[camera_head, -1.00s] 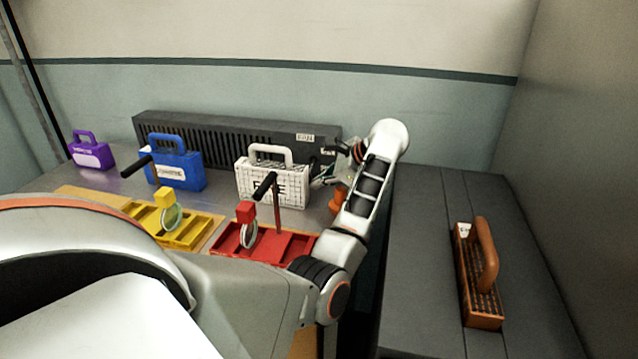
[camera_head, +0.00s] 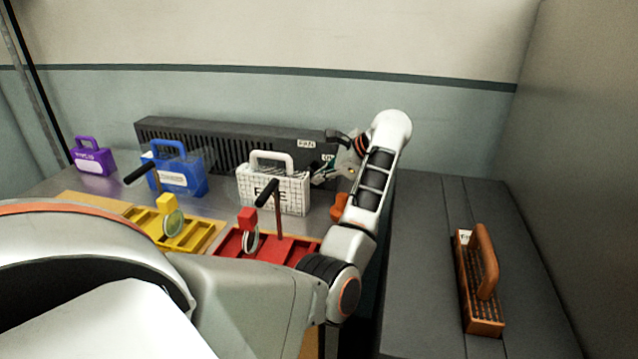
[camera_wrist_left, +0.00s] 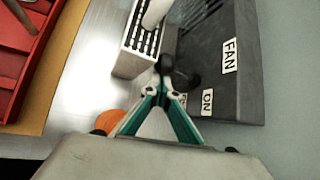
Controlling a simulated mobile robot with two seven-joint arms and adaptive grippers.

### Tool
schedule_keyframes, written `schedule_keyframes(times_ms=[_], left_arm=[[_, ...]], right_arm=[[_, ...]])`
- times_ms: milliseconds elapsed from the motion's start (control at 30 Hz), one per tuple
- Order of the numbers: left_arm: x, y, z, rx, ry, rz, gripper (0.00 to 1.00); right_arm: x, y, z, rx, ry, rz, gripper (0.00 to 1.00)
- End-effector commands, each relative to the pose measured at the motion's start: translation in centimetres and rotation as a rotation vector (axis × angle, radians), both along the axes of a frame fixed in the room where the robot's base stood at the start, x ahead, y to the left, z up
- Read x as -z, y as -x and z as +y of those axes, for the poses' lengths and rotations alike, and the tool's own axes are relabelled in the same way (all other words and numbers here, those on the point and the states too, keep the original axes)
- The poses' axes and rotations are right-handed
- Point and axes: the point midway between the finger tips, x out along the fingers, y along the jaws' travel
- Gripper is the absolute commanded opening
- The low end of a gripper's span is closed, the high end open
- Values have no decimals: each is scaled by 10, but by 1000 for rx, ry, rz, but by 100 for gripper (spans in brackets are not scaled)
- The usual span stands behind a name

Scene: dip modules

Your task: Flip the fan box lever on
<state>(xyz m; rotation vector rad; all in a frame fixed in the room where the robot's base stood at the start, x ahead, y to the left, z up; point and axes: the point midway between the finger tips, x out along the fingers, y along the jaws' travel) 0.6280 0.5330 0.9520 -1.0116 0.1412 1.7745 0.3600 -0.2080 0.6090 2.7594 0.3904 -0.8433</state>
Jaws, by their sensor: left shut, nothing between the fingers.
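The fan box (camera_head: 230,143) is a long dark grey vented box at the back of the metal table. Its FAN label (camera_wrist_left: 229,56) and ON label (camera_wrist_left: 207,102) show at its right end. My left gripper (camera_head: 318,180) is at that end, just right of the white box. In the left wrist view the gripper (camera_wrist_left: 166,80) is shut, with teal fingers and nothing held. A dark rounded piece (camera_wrist_left: 187,80), perhaps the lever knob, shows beside the fingertips against the fan box. I cannot tell whether they touch, or the lever's position. My right gripper is out of view.
A white box (camera_head: 275,190), blue box (camera_head: 180,178) and purple box (camera_head: 92,158) with handles stand on the table. Red (camera_head: 290,248) and yellow (camera_head: 195,236) trays with black-handled levers stand in front. An orange carrier (camera_head: 478,285) sits on the dark bench at right.

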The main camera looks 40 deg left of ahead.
Motion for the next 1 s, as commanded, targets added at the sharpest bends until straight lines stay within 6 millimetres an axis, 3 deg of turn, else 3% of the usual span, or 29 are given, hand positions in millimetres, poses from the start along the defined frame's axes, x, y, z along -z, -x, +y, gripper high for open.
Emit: schedule_keyframes(times_ms=[300, 433, 1000], left_arm=[[-65, 1, 2, -4, -10, -7, 0], [-82, 2, 4, -6, -13, -10, 0], [-82, 1, 1, -2, -3, -1, 0]], right_arm=[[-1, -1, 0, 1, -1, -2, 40], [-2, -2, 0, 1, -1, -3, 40], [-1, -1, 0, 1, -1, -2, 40]])
